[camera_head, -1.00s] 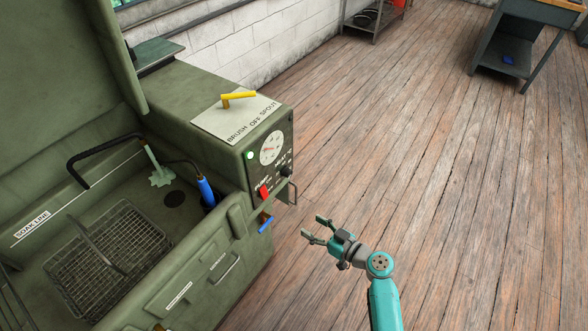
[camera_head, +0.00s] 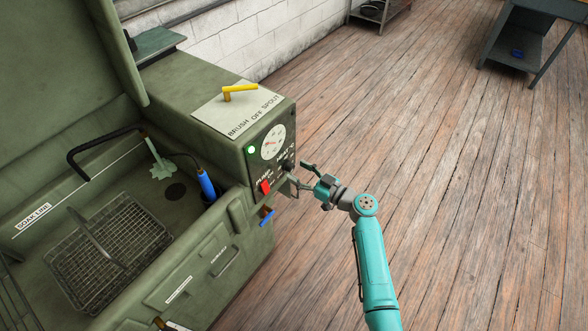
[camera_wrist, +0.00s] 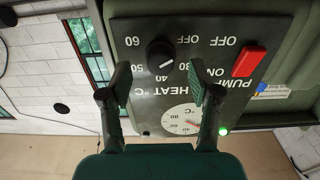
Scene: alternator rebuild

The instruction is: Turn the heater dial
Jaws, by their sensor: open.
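The heater dial (camera_wrist: 160,54) is a round black knob on the dark HEAT °C panel, which appears upside down in the wrist view. A short white mark shows on its lower right, near the 30 and 40 labels; I cannot tell its exact setting. My gripper (camera_wrist: 160,77) is open and empty, facing the panel. In the wrist view the dial shows between and a little beyond the two fingertips, and I see no contact. In the head view my gripper (camera_head: 298,174) is just right of the panel, and the dial is hard to make out there.
The red pump switch (camera_wrist: 249,61) sits beside the dial; it also shows in the head view (camera_head: 265,186). A round gauge (camera_head: 273,142) and a green lamp (camera_head: 251,150) are above. A blue-handled valve (camera_head: 267,218) sticks out below.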

